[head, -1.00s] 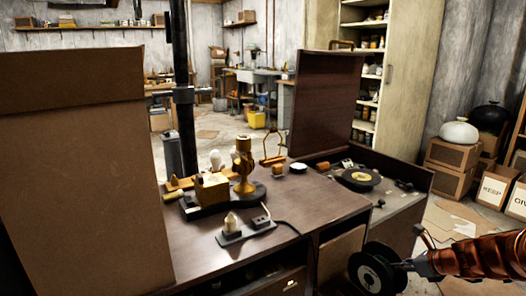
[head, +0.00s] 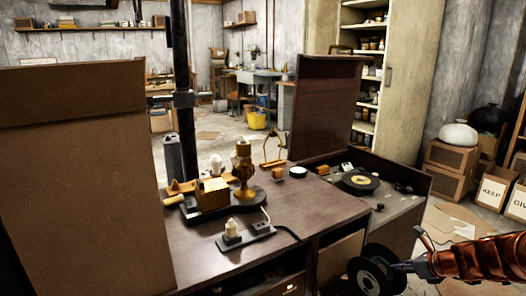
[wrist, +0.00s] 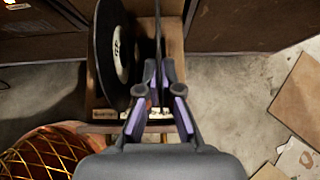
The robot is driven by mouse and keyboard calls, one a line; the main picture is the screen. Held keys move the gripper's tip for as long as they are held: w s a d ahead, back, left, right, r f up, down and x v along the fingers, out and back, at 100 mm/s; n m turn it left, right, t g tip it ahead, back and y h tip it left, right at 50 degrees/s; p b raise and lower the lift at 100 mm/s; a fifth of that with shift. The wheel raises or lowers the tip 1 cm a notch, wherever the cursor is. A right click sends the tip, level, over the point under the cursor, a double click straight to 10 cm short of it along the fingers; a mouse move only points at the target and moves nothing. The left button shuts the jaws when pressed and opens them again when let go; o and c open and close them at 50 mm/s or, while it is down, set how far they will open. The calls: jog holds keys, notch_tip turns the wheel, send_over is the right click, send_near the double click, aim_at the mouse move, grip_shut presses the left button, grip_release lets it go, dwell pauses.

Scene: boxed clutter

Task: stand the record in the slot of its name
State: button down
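In the wrist view a thin dark record (wrist: 158,30) shows edge-on, upright between the fingers of my gripper (wrist: 159,68), which look closed on it. It is in or just over a narrow wooden slotted holder (wrist: 174,45). A second black record (wrist: 108,50) with a white label leans upright in the holder, left of my gripper. Small pale name labels (wrist: 106,114) line the holder's near edge; I cannot read them. In the head view a black record (head: 366,283) with a pale label shows at the lower right, by my gripper (head: 398,267). The slot's floor is hidden.
A turntable with a yellow-labelled disc (head: 359,181) is on the desk (head: 315,205). A patterned red-gold round object (wrist: 45,158) is close to the holder at lower left. Cardboard (wrist: 298,100) lies on the floor to the right.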

jog(key=shift+r+p, duration=1)
jog(key=shift+p, duration=0.4)
jog(key=shift+s+d, duration=0.1)
jog(key=s+d+p, duration=0.4)
jog(key=s+d, duration=0.1)
jog(key=s, duration=0.4)
jog(key=s+d+p, duration=0.3)
jog(key=s+d, duration=0.3)
jog(key=s, duration=0.3)
jog(key=shift+s+p, duration=0.15)
jog(key=shift+p, duration=0.2)
dwell(0.5)
